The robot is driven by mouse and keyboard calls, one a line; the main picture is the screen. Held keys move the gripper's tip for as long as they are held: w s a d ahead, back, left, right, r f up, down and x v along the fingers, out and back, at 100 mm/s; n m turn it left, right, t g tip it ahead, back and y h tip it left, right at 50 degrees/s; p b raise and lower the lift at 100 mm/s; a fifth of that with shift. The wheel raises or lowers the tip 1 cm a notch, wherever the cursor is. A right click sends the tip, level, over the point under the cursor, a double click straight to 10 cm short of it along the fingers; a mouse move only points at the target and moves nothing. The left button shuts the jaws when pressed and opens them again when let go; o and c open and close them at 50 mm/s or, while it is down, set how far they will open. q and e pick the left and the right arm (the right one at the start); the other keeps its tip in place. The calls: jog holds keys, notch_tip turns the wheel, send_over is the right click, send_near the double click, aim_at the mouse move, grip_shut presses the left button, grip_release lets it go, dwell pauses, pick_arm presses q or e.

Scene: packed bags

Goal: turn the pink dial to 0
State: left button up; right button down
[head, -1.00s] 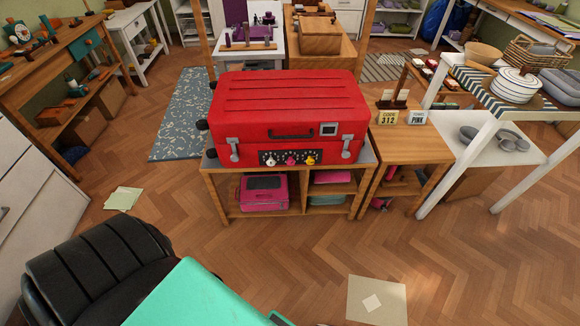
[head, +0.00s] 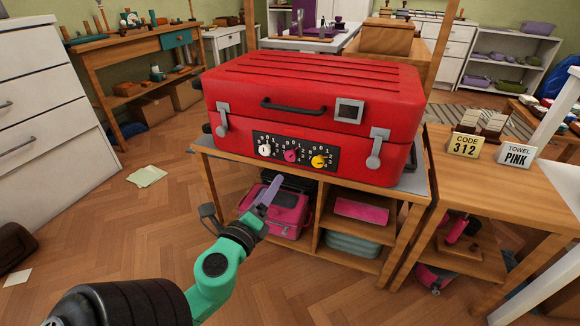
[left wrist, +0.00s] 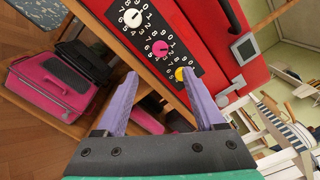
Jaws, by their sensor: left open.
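The pink dial (head: 290,156) is the middle one of three dials on a black panel (head: 326,152) on the front of the red suitcase (head: 310,95). A white dial (head: 265,150) is to its left and a yellow dial (head: 318,161) to its right. In the left wrist view the pink dial (left wrist: 160,48) shows between and beyond my fingers, with digits around it. Its exact setting is too small to tell. My left gripper (head: 238,202) is open and empty, below and in front of the panel, apart from the dials. It also shows in the left wrist view (left wrist: 164,110).
The suitcase lies on a wooden shelf unit (head: 310,219) holding a pink bag (head: 277,210) below. Floor in front is clear.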

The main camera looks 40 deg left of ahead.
pick_arm(q)
send_near(290, 158)
jog(key=x, duration=0.8)
jog(key=shift+w, duration=0.15)
grip_shut()
pick_arm(e)
jog(key=shift+w+d+r+n+g+h, duration=0.15)
jog(key=shift+d+r+n+g+h, duration=0.2)
jog(key=shift+d+g, duration=0.35)
